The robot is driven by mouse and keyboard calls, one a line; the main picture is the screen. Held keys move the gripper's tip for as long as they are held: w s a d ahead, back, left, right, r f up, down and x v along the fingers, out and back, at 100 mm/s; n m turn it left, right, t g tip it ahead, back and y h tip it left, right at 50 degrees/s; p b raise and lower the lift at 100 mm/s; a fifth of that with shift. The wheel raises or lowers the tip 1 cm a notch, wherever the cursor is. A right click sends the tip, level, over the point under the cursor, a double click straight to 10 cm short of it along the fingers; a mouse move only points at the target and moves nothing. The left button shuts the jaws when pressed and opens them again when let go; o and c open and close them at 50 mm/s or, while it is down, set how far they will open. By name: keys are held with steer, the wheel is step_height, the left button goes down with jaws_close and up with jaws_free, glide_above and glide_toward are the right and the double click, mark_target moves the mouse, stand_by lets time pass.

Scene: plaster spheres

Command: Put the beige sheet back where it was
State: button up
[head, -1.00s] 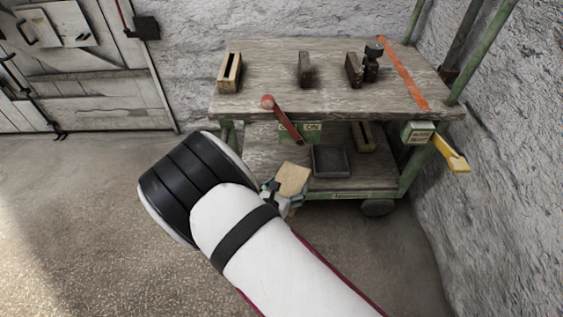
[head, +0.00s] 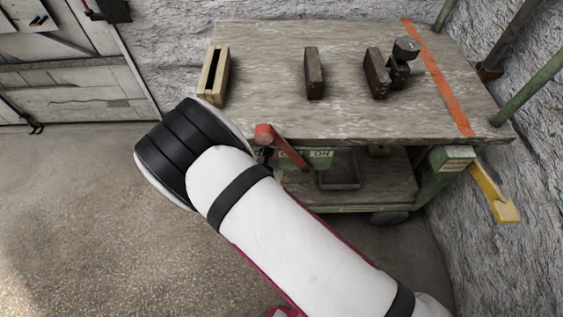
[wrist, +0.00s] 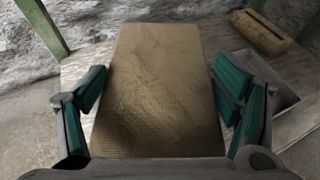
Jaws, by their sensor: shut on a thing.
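The beige sheet (wrist: 158,75) fills the middle of the wrist view, a flat tan rectangle extending away from me. My gripper (wrist: 160,92) is shut on it, with one green-padded finger at each side. The sheet is held over or close to the cart's lower shelf (wrist: 210,28); I cannot tell whether it touches the shelf. In the head view my arm and the cart hide the sheet and most of the gripper.
The lower shelf bears a grey metal tray (head: 340,168) and a slotted wooden block (wrist: 262,32). The cart's top (head: 270,75) carries a slotted block (head: 214,75), dark blocks (head: 314,73) and an orange strip (head: 437,75). A red lever (head: 280,146) and a yellow handle (head: 494,194) jut out.

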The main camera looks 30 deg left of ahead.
step_height(320, 180, down, 10)
steer(key=b, duration=0.5)
steer(key=shift+w, duration=0.1)
steer(key=shift+r, duration=0.1)
steer(key=o, duration=1.4)
steer(key=shift+o, duration=0.2)
